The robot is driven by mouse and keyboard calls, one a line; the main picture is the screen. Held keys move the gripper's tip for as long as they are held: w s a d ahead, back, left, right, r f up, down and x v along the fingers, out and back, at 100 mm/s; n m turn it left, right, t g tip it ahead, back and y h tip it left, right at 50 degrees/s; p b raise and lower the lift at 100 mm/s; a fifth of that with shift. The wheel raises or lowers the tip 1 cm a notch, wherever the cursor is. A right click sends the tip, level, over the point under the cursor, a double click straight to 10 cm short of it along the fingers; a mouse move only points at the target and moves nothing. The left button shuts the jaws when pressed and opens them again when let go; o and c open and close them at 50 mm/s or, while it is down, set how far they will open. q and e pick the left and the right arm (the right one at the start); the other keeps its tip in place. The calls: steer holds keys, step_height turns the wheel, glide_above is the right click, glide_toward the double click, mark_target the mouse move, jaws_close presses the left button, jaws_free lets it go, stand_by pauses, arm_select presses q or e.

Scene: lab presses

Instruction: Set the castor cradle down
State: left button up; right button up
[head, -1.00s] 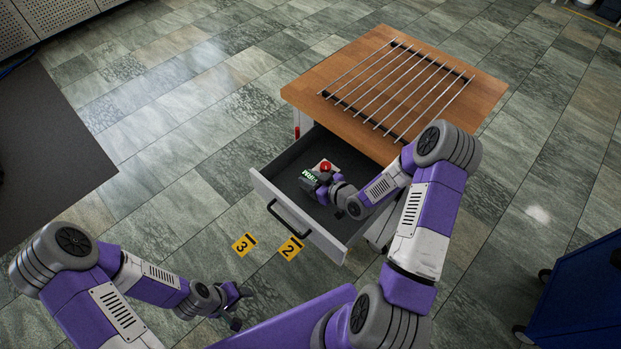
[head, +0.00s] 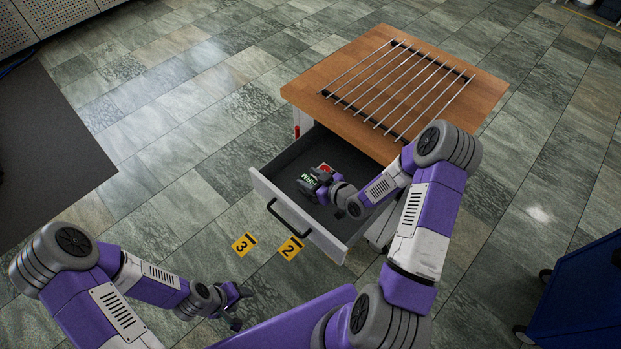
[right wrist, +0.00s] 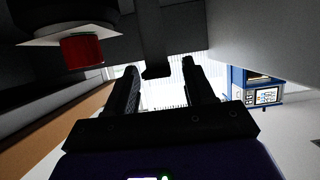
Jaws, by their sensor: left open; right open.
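A pale, squarish piece with a red part (head: 325,168) lies in the open drawer (head: 284,148), partly hidden behind my right gripper. I cannot tell whether it is the castor cradle. In the right wrist view its red part (right wrist: 83,52) is at the upper left, outside the fingers. My right gripper (right wrist: 159,66) is open; a dark block (right wrist: 155,45) shows between and beyond its fingertips, and contact cannot be told. In the head view the right gripper is inside the drawer, its fingertips unclear. My left gripper (head: 240,307) is open and empty over the floor.
The drawer's front panel with its black handle (head: 288,220) faces me. A wooden top with a metal rod rack (head: 398,88) is above the drawer. Floor markers 3 (head: 243,244) and 2 (head: 291,248) lie before it. A blue cabinet (head: 585,295) stands at the right.

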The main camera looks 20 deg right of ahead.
steer(key=shift+r+p, duration=0.4)
steer(key=shift+r, duration=0.15)
steer(key=p+v, duration=0.2)
steer(key=v, duration=1)
steer(key=shift+f, duration=0.15)
